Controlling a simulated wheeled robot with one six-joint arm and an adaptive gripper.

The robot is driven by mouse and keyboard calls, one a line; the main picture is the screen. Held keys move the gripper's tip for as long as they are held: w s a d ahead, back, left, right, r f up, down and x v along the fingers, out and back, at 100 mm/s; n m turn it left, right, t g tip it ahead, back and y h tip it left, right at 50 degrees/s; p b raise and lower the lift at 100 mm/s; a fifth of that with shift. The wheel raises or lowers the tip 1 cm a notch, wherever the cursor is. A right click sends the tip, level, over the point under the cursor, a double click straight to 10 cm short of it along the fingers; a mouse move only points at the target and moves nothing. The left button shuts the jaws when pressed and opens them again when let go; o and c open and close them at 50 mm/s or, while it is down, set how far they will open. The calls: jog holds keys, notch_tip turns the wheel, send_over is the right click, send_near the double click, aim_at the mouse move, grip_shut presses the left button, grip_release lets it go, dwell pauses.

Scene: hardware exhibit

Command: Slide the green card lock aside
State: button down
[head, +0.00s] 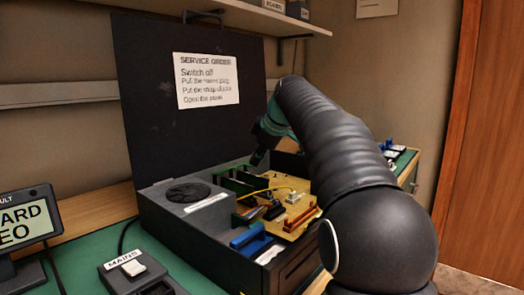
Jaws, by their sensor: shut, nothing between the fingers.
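An open dark case (160,228) stands on the bench, with a tan circuit board (283,207) inside its right half. Green parts (232,180) stand along the back left edge of the board. They are small, and I cannot tell exactly which one is the card lock or where its slide sits. My gripper (257,159) points down just above and to the right of these green parts, its fingers shut and empty. Whether the fingertips touch anything is too small to tell. My arm hides the right part of the case interior.
A blue handle-like part (251,238), an orange-brown connector (301,217) and a yellow cable (262,190) are in the case. The raised lid (145,90) stands behind. A MAINS switch box (128,272) and a monitor (24,222) are at the left.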

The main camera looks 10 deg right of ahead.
jog(key=shift+w+a+f, duration=0.1)
jog(key=shift+w+f, duration=0.2)
jog(key=shift+f, duration=0.1)
jog(key=shift+w+d+r+p, duration=0.2)
jog(key=shift+w+d+p, duration=0.45)
jog(key=shift+d+p, duration=0.3)
jog(key=shift+w+d+f, duration=0.1)
jog(key=shift+w+d, duration=0.05)
jog(key=shift+d, duration=0.05)
jog(key=shift+f, duration=0.1)
